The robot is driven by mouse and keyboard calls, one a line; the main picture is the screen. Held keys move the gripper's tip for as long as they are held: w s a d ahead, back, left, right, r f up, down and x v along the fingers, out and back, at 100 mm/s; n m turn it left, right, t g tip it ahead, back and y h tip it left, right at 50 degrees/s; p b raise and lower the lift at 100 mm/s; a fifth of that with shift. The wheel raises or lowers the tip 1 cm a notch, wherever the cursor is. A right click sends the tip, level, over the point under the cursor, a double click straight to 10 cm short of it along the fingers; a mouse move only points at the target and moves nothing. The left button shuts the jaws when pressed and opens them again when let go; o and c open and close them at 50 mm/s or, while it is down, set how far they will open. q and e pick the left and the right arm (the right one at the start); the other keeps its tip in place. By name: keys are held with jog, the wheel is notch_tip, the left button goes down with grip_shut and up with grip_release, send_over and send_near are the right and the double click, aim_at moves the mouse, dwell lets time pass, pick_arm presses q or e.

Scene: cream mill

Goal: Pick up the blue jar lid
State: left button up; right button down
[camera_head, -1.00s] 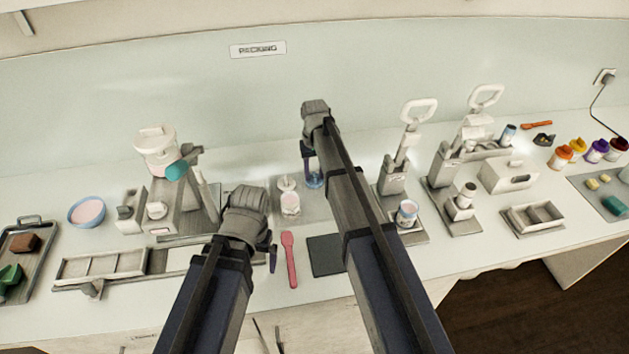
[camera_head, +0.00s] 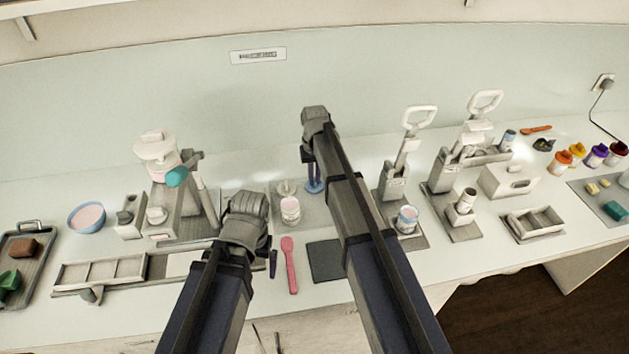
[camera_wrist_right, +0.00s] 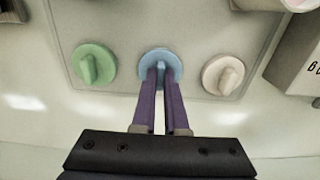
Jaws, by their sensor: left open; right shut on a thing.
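The blue jar lid (camera_wrist_right: 159,56) is a round disc with an upright grip on a grey tray (camera_wrist_right: 110,20). It also shows at the lower end of my right fingers in the head view (camera_head: 314,188). My right gripper (camera_wrist_right: 160,74) is shut on the lid's grip, its purple fingers on either side. The lid appears to be on the tray; I cannot tell whether there is a small gap beneath it. My left gripper (camera_head: 273,262) is open and empty near a pink spatula (camera_head: 289,265), its fingers partly hidden by the wrist.
A green lid (camera_wrist_right: 94,65) and a cream lid (camera_wrist_right: 223,74) lie on either side of the blue one. A jar with pink contents (camera_head: 290,210) stands close by. A dark mat (camera_head: 325,260) lies in front, partly behind my right arm.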

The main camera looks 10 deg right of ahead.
notch_tip(320, 180, up, 10)
jog(key=p, duration=1)
jog(key=shift+s, duration=0.1)
